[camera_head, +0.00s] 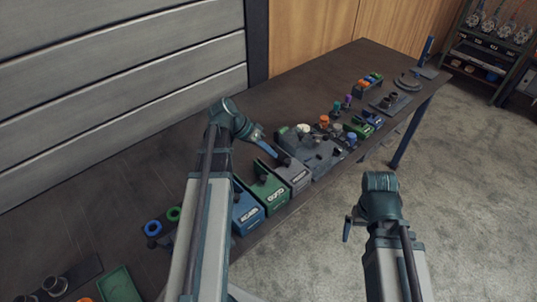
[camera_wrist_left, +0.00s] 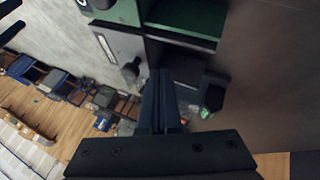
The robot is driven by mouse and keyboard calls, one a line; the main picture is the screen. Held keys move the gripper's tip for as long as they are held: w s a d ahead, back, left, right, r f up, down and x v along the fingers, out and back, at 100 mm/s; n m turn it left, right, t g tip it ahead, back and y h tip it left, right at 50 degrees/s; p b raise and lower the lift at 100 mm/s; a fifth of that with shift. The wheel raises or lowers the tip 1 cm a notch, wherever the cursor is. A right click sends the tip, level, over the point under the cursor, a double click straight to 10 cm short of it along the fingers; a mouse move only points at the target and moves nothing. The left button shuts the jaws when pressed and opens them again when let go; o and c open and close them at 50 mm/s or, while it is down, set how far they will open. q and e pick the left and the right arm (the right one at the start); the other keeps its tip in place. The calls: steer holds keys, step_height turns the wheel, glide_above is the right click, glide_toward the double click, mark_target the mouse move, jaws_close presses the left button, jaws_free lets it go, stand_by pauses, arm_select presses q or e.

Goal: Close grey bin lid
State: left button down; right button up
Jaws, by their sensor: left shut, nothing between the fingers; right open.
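The grey bin (camera_head: 295,177) stands at the right end of a row of bins on the dark bench. In the left wrist view its grey front wall (camera_wrist_left: 122,45) and a dark interior show; the lid's exact position is hard to make out. My left gripper (camera_head: 267,148) is shut and empty, above the back part of the grey bin. Its closed fingers (camera_wrist_left: 160,98) point at the bin in the left wrist view; I cannot tell whether they touch it. My right gripper (camera_head: 347,229) is open and empty, out over the floor in front of the bench.
A green bin (camera_head: 266,192) and a blue bin (camera_head: 246,212) stand left of the grey bin. A grey fixture with small parts (camera_head: 318,150) is close on its right. Blue and green rings (camera_head: 163,221) lie further left. The back of the bench is clear.

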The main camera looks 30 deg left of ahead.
arm_select(q)
steer(key=p+v, duration=0.3)
steer(key=v, duration=0.1)
steer(key=shift+w+a, duration=0.25)
steer(key=shift+w, duration=0.05)
steer(key=p+v, duration=0.5)
steer(key=v, duration=0.1)
steer(key=shift+s+a, duration=0.15)
steer(key=shift+a, duration=0.25)
arm_select(e)
step_height(320, 180, up, 8)
steer(key=shift+s+a, duration=0.15)
steer(key=shift+a, duration=0.3)
